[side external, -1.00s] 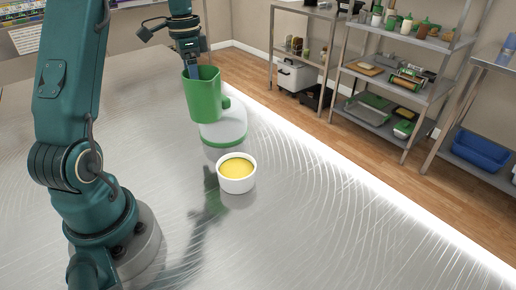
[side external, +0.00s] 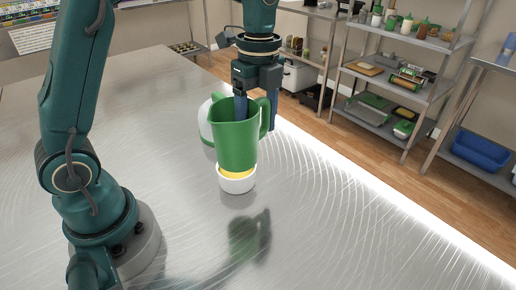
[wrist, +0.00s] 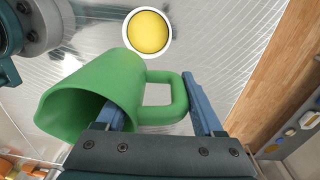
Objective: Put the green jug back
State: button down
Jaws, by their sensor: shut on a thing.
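The green jug (side external: 237,147) hangs in the air from my gripper (side external: 258,115), roughly upright with its mouth up. In the side view one blue finger reaches down into its mouth and the other is outside, beyond the handle. The wrist view also shows the jug (wrist: 100,92) with its handle between the fingers of my gripper (wrist: 155,100). A white bowl of yellow contents (side external: 237,185) stands on the table; the jug hides part of it in the side view. The wrist view shows the bowl (wrist: 147,32) clear of the jug.
A white rounded object (side external: 206,121) stands on the steel table (side external: 330,235) behind the jug, mostly hidden by it. The table's front and right are clear. Shelves with kitchen goods (side external: 400,75) stand beyond the table's right edge.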

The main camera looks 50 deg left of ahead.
jog(key=d+f, duration=0.2)
jog(key=d, duration=0.3)
jog(key=s+d+f+m, duration=0.1)
jog(key=d+f, duration=0.1)
jog(key=d, duration=0.4)
jog(key=s+d+f+m, duration=0.1)
jog(key=d+f, duration=0.1)
jog(key=d, duration=0.3)
jog(key=shift+s+d+f, duration=0.1)
jog(key=shift+d+f, duration=0.15)
jog(key=shift+f, duration=2.05)
grip_release()
jog(key=shift+f, duration=0.15)
